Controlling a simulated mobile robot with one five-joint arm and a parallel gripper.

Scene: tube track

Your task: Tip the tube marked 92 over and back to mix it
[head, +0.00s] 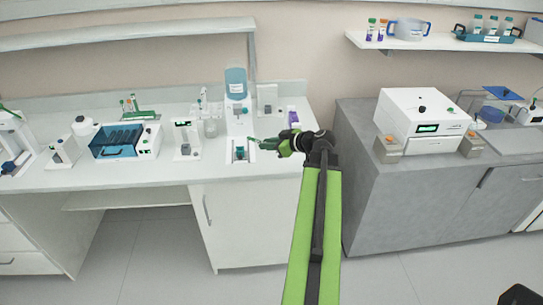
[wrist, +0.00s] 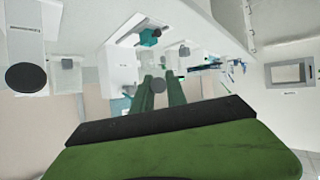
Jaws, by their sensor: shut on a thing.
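My gripper (head: 256,142) reaches left over the bench in the head view, level with the white stand. In the wrist view its two green fingers (wrist: 160,92) are shut on a small tube, whose round grey end (wrist: 159,85) shows between them. I cannot read a mark on it, so I cannot tell from the picture that it is the tube marked 92. In the head view the tube is too small to make out. The wrist view is turned over, with the bench at the top and the wall below.
A white stand with a teal part (head: 240,153) is just below my gripper. A grey counter (head: 400,180) is to the right.

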